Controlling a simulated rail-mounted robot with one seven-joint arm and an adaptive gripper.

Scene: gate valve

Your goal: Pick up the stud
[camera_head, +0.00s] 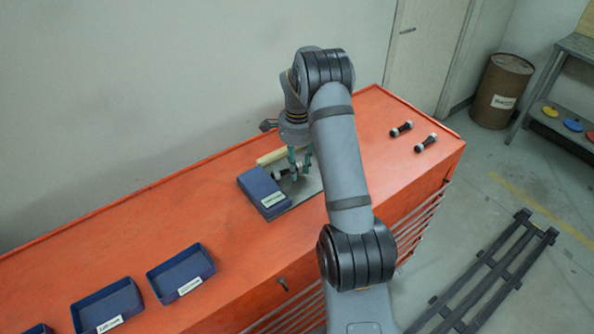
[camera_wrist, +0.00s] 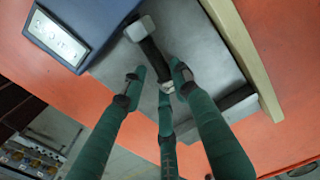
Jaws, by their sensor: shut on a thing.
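A stud (camera_wrist: 153,52), a dark rod with a pale grey nut at its end, lies between my fingertips in the wrist view. In the head view the stud (camera_head: 280,175) shows only as a small dark rod with a pale end beside the blue box. My gripper (camera_wrist: 160,80) has green fingers with dark tips, shut on the stud near its lower end. In the head view my gripper (camera_head: 299,165) is low over the grey plate (camera_head: 311,185). Whether the stud touches the plate, I cannot tell. Its far end is partly hidden by the fingers.
A labelled blue box (camera_head: 258,185) stands close at the left of my gripper. A pale wooden strip (camera_head: 270,157) borders the plate. Two more dark studs (camera_head: 401,129) (camera_head: 426,143) lie at the bench's right. Blue trays (camera_head: 181,267) stand front left on the orange bench (camera_head: 120,240).

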